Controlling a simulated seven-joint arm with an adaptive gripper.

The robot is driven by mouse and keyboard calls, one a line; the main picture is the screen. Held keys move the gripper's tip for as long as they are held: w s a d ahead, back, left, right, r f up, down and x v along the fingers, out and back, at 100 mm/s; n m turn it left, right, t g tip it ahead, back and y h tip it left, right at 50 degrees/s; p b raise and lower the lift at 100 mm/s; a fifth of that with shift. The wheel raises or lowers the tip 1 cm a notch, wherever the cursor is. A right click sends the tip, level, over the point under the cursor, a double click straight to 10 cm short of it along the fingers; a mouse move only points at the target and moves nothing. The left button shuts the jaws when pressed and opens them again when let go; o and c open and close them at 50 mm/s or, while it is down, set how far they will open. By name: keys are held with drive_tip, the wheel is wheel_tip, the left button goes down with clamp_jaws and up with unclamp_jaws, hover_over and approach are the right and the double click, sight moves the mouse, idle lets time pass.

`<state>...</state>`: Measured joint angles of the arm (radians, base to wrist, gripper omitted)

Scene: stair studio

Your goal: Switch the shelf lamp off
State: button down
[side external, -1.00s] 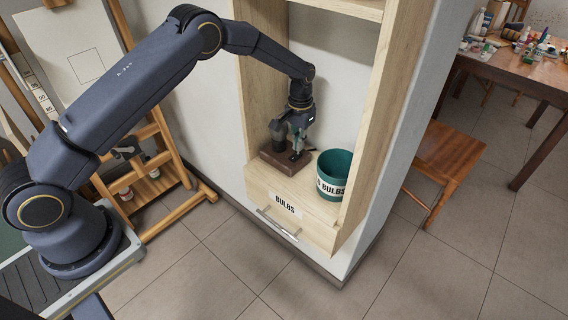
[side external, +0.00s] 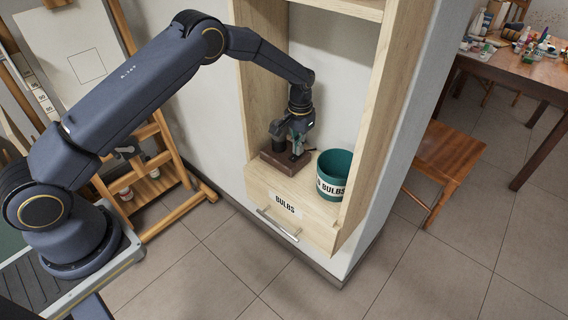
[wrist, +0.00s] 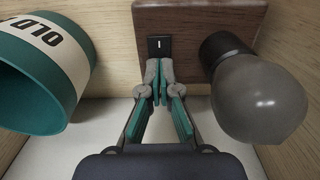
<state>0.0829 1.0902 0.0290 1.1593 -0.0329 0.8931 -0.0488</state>
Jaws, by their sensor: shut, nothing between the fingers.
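The shelf lamp has a brown block base (side external: 279,161) on the shelf. In the wrist view its base (wrist: 196,20) carries a black rocker switch (wrist: 159,46) with a small white mark, and a grey round bulb (wrist: 262,98) in a dark socket. The bulb looks grey, with no glow. My gripper (side external: 296,154) is over the base in the side view. In the wrist view my gripper (wrist: 160,66) is shut and empty, its tips right at the switch's lower edge. Whether they touch it I cannot tell. In the side view my gripper hides the switch.
A green bin (side external: 336,162) lettered OLD and BULBS stands to the right of the lamp in the side view. Below is a drawer (side external: 262,203) labelled BULBS with a metal handle (side external: 278,225). Wooden shelf walls (side external: 383,90) enclose the space on both sides.

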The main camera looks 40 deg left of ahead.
drive_tip(key=shift+f, duration=0.3)
drive_tip(key=shift+r, duration=3.55)
